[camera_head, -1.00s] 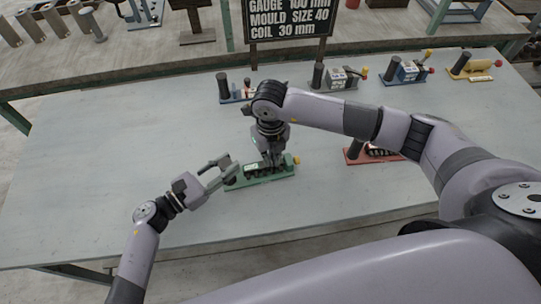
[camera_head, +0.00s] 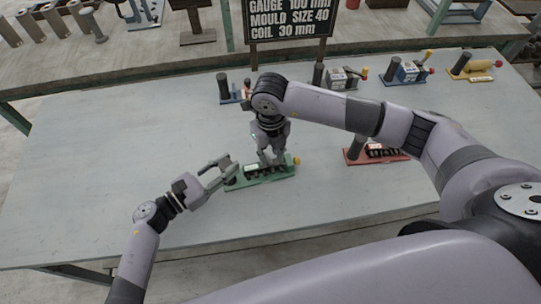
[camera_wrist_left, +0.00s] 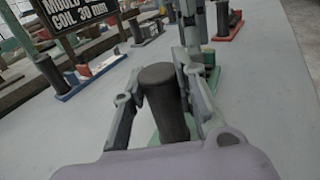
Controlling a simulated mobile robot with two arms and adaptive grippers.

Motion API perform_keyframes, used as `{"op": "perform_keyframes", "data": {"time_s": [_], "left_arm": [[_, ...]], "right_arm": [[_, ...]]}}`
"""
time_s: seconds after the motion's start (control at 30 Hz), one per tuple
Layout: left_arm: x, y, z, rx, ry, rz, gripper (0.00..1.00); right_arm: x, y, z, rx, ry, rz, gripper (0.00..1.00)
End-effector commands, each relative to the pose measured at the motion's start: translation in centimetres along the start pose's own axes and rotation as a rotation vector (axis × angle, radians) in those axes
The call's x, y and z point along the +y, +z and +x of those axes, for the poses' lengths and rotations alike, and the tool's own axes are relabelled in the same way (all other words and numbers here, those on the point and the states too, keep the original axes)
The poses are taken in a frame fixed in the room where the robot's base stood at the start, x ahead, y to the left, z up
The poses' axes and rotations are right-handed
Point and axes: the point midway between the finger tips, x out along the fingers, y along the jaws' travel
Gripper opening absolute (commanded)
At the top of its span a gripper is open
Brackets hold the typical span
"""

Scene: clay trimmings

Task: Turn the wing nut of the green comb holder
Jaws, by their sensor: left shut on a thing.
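The green comb holder (camera_head: 262,181) lies on the grey table, with a dark upright post (camera_head: 230,175) at its left end and a yellow knob (camera_head: 297,160) at its right end. My left gripper (camera_head: 227,172) is shut on the post; the left wrist view shows its fingers on both sides of this dark cylinder (camera_wrist_left: 163,100). My right gripper (camera_head: 272,161) points down just above the right half of the holder, its fingers apart. I cannot make out the wing nut; it is too small or hidden by the right fingers.
A red holder (camera_head: 352,158) stands to the right, partly behind my right arm. Blue (camera_head: 228,99), grey (camera_head: 343,78), another blue (camera_head: 408,72) and yellow (camera_head: 475,66) holders line the back. A dark sign (camera_head: 290,20) stands behind. The table's left side is clear.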

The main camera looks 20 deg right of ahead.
Motion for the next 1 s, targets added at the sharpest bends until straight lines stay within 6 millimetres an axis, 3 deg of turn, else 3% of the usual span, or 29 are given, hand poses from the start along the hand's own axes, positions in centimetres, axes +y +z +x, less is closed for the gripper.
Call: {"op": "perform_keyframes", "data": {"time_s": [0.2, 0.43, 0.6, 0.97, 1.0], "left_arm": [[0.0, -0.1, 0.0, 0.002, 0.0, -0.001, 0.0], [-0.1, -0.1, 0.0, 0.002, -0.001, -0.001, 0.0], [-0.1, -0.1, 0.0, 0.002, -0.001, -0.001, 0.0], [0.0, -0.1, 0.0, 0.002, 0.0, 0.0, 0.0], [0.0, -0.1, 0.0, 0.002, 0.0, 0.0, 0.28]], "right_arm": [[0.0, 0.1, -4.9, -0.006, 0.0, -0.001, 0.28], [-0.1, 0.1, -8.8, -0.004, -0.001, 0.001, 0.28], [-0.1, 0.0, -10.0, -0.001, -0.001, 0.0, 0.28], [-0.1, 0.0, -10.1, 0.0, -0.001, 0.001, 0.28], [-0.1, 0.0, -10.1, 0.0, -0.001, 0.001, 0.28]]}}
